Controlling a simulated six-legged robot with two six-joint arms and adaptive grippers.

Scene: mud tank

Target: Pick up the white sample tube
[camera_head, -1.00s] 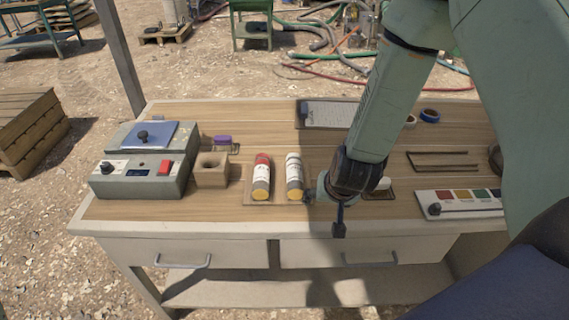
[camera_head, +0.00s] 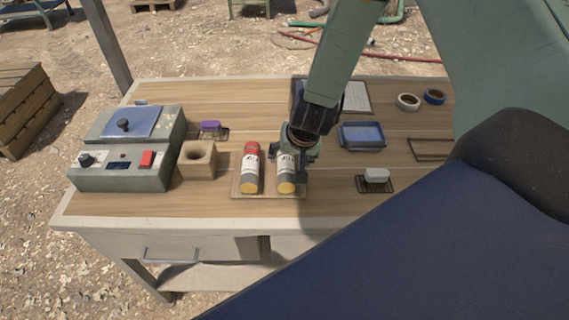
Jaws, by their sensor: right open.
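The white sample tube (camera_head: 286,177) has a yellow end and lies on a small wooden board near the front middle of the table. A red-topped tube (camera_head: 250,168) lies just left of it on the same board. My right gripper (camera_head: 301,172) is open and reaches down at the white tube's right side, covering part of its upper end. I cannot tell whether a finger touches the tube. My left gripper is out of view.
A grey device (camera_head: 128,155) with knobs and a red button stands at left, beside a wooden block with a hole (camera_head: 198,160). A blue tray (camera_head: 361,135), a white block on a rack (camera_head: 376,175) and tape rolls (camera_head: 409,101) lie to the right. My blue body part covers the lower right.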

